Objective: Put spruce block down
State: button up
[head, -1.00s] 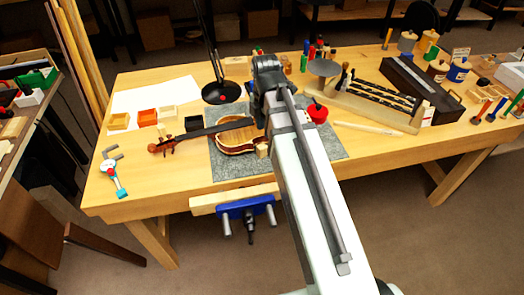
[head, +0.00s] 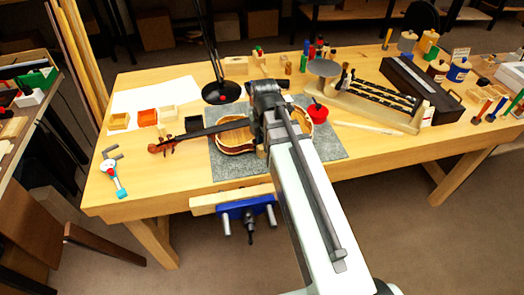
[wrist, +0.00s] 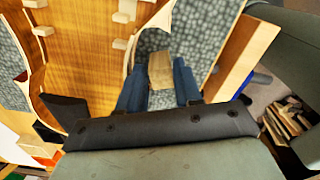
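The spruce block (wrist: 160,70) is a small pale wooden piece. In the wrist view it lies between the tips of my gripper's two blue fingers (wrist: 160,80), by the curved waist of the violin body (wrist: 85,45). The fingers stand apart, with a narrow gap visible beside the block, so my gripper looks open around it. In the head view a pale block (head: 262,152) shows at the violin's near edge, beside the arm. The violin body (head: 235,140) lies open on the grey mat (head: 230,172); my arm hides its middle and my fingertips.
A blue vise (head: 245,208) is on the bench's front edge. A black lamp (head: 220,92) and small trays (head: 148,117) stand left. The bench's front left is mostly clear.

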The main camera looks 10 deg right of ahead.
jog(key=shift+f, duration=0.25)
jog(key=shift+c, duration=0.3)
grip_shut()
notch_tip(320, 180, up, 10)
dwell(0.7)
